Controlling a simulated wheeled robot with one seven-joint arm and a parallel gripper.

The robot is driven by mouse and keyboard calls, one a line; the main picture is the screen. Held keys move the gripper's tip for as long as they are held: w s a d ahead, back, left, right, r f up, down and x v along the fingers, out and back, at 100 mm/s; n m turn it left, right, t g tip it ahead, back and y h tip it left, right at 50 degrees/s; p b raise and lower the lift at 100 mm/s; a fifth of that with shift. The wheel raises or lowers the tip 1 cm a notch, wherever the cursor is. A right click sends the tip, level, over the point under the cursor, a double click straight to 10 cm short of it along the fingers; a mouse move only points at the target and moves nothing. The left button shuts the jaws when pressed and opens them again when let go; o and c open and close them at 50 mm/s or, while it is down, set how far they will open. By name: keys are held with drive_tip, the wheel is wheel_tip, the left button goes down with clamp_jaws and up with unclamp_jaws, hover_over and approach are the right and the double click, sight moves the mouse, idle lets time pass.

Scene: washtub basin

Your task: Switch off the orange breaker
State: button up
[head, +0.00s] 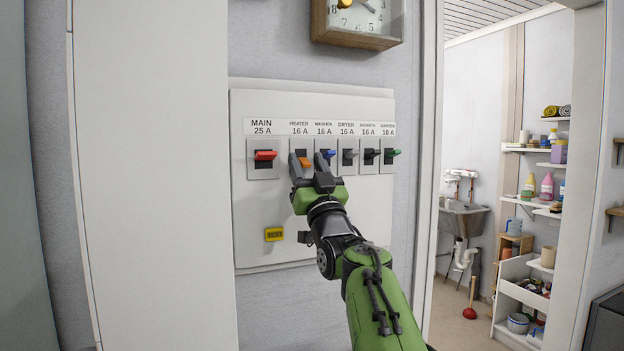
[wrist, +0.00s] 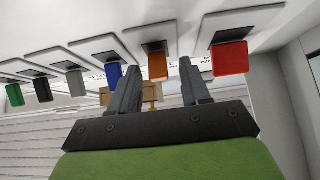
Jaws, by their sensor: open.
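The orange breaker (head: 304,162) is labelled HEATER 16 A and is second from the left on the white panel. Its handle looks lower in its plate than the red and blue handles. My gripper (head: 307,170) is open in front of it, one finger on each side in the picture. In the wrist view, the orange handle (wrist: 157,63) shows between the two fingertips of my gripper (wrist: 159,68), with gaps on both sides. I cannot tell whether either finger touches it.
The red MAIN breaker (head: 265,155) is left of the orange one. The blue breaker (head: 328,154) is close on the right, with black and green handles (head: 393,153) beyond. A clock (head: 358,20) hangs above.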

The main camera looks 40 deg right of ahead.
drive_tip(key=b+v, duration=0.2)
drive_tip(key=v, duration=1.3)
drive_tip(key=shift+s, duration=0.2)
drive_tip(key=shift+f, duration=0.2)
